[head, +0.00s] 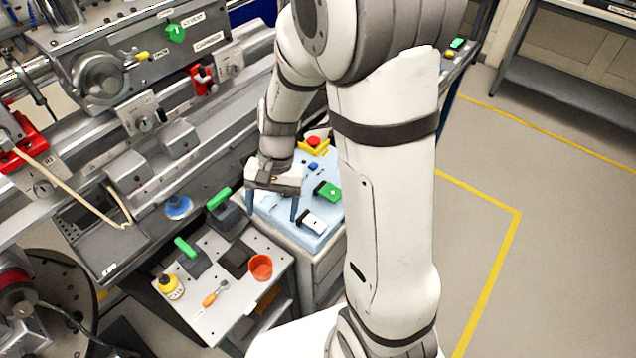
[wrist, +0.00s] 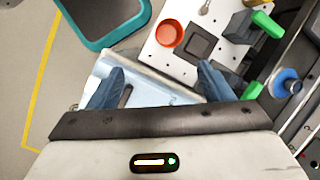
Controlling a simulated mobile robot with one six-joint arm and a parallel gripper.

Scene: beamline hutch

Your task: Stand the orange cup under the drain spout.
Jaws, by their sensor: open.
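The orange cup (head: 260,267) stands upright at the right edge of the small perforated work plate, and it also shows in the wrist view (wrist: 170,36) beyond my fingers. My gripper (head: 271,208) is open and empty above the light blue cabinet top, behind the cup in the head view. Its two blue fingers are spread apart in the wrist view (wrist: 158,88), and neither touches the cup. I cannot make out the drain spout for certain in either view.
The perforated plate (head: 215,318) also holds a yellow bottle (head: 171,287), an orange-handled tool (head: 214,294), a dark square pad (head: 236,261) and green-handled blocks. The blue cabinet top (head: 270,205) carries a green block (head: 328,191) and a red button (head: 313,141). Open floor lies right.

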